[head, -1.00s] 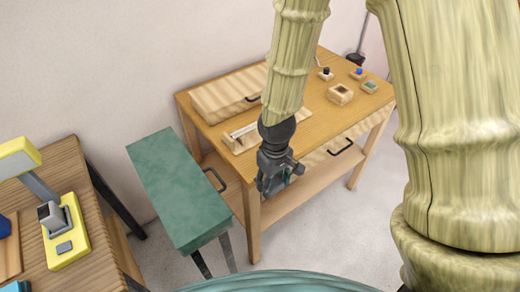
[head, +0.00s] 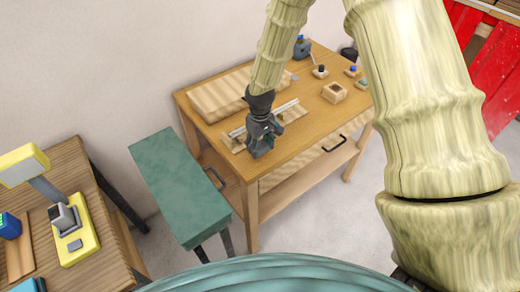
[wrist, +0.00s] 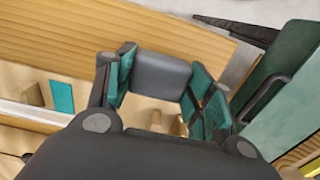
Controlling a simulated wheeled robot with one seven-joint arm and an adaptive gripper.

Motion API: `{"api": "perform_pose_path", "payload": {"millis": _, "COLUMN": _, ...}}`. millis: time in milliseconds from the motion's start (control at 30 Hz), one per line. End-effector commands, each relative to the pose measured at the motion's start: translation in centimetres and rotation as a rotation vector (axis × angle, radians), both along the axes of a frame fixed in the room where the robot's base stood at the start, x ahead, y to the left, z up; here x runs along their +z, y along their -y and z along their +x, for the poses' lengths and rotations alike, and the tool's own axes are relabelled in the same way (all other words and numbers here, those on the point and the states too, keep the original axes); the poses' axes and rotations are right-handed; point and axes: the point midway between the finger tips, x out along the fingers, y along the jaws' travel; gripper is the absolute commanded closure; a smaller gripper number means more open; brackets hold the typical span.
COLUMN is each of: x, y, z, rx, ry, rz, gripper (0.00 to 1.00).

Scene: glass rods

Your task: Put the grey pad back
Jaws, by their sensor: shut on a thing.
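My gripper (head: 262,140) is over the front left part of the wooden table, low above or at a light wooden holder (head: 292,113). In the wrist view, the grey pad (wrist: 160,76) sits between the teal-lined fingers, and my gripper is shut on it. I cannot clearly make out the pad in the head view, where the gripper covers it. A pale rod (head: 287,105) lies along the holder, partly hidden behind the gripper. I cannot tell whether the pad touches the holder.
A ribbed wooden box (head: 225,97) stands behind the holder. A small wooden block with a hole (head: 334,92) and several small items are to the right. A green bench (head: 180,185) stands left of the table. A yellow device (head: 75,235) is on the left desk.

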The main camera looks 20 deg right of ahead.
Motion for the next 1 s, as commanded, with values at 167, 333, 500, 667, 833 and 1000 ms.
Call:
{"api": "perform_pose_path", "payload": {"millis": 167, "x": -1.3, "y": 0.0, "z": -0.2, "rx": 0.001, "ry": -0.004, "rz": 0.0, "gripper": 0.66}}
{"api": "perform_pose_path", "payload": {"millis": 333, "x": -2.7, "y": -0.1, "z": -0.1, "rx": 0.002, "ry": -0.003, "rz": -0.001, "gripper": 0.66}}
{"api": "perform_pose_path", "payload": {"millis": 500, "x": -3.4, "y": -0.1, "z": -0.1, "rx": 0.001, "ry": -0.001, "rz": 0.0, "gripper": 0.66}}
{"api": "perform_pose_path", "payload": {"millis": 667, "x": -3.4, "y": -0.1, "z": -0.1, "rx": 0.001, "ry": 0.0, "rz": 0.0, "gripper": 0.66}}
{"api": "perform_pose_path", "payload": {"millis": 833, "x": -3.7, "y": -0.1, "z": -0.1, "rx": 0.001, "ry": -0.001, "rz": 0.0, "gripper": 0.66}}
{"api": "perform_pose_path", "payload": {"millis": 1000, "x": -3.7, "y": -0.1, "z": -0.1, "rx": 0.001, "ry": -0.001, "rz": 0.0, "gripper": 0.26}}
